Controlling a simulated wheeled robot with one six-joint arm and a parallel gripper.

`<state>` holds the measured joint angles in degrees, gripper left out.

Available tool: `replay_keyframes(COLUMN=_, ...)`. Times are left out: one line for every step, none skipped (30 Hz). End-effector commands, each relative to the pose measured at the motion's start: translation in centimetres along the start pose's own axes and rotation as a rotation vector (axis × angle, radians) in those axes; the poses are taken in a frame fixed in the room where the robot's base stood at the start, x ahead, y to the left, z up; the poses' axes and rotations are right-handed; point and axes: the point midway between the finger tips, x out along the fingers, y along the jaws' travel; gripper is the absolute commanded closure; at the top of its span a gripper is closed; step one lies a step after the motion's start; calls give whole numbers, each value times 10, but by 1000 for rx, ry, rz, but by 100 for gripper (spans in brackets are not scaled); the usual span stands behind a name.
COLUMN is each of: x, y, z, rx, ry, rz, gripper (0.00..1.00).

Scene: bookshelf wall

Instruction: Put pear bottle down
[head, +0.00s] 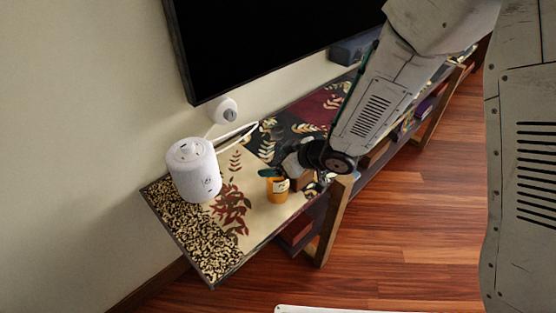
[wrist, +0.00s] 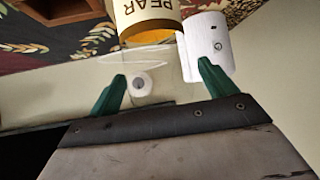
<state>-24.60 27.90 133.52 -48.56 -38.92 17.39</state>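The pear bottle (head: 277,191) is a small orange container with a pale label. It stands on the patterned top of the low shelf unit (head: 257,218). In the wrist view the bottle (wrist: 148,18) shows its "PEAR" label at the top edge, partly cut off. My gripper (head: 270,172) is just above and behind the bottle in the head view.
A white cylindrical device (head: 193,170) stands left of the bottle; it is close beside it in the wrist view (wrist: 208,46). A black screen (head: 270,40) hangs above. The shelf's front left is clear.

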Motion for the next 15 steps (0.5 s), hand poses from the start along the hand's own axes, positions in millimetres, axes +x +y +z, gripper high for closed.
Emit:
replay_keyframes(x=0, y=0, z=0, rx=0, ry=0, rz=0, gripper=16)
replay_keyframes(x=-1, y=0, z=-1, rx=0, ry=0, rz=0, gripper=16)
replay_keyframes(x=-2, y=0, z=-2, rx=0, ry=1, rz=0, gripper=16)
replay_keyframes(x=-4, y=0, z=-3, rx=0, ry=1, rz=1, gripper=16)
replay_keyframes(x=-7, y=0, z=-3, rx=1, ry=1, rz=1, gripper=16)
replay_keyframes(x=-12, y=0, z=-2, rx=2, ry=1, rz=2, gripper=16)
replay_keyframes(x=-17, y=1, z=-3, rx=1, ry=1, rz=2, gripper=16)
replay_keyframes(x=-22, y=1, z=-3, rx=0, ry=2, rz=3, gripper=16)
replay_keyframes(x=-30, y=1, z=-3, rx=1, ry=2, rz=4, gripper=16)
replay_keyframes(x=-37, y=1, z=-3, rx=0, ry=2, rz=3, gripper=16)
replay_keyframes(x=-44, y=1, z=-4, rx=1, ry=3, rz=4, gripper=16)
replay_keyframes(x=-53, y=1, z=-3, rx=0, ry=2, rz=4, gripper=16)
replay_keyframes(x=-60, y=1, z=-4, rx=0, ry=3, rz=5, gripper=16)
replay_keyframes(x=-66, y=1, z=-3, rx=0, ry=3, rz=4, gripper=16)
replay_keyframes(x=-75, y=1, z=-3, rx=0, ry=3, rz=4, gripper=16)
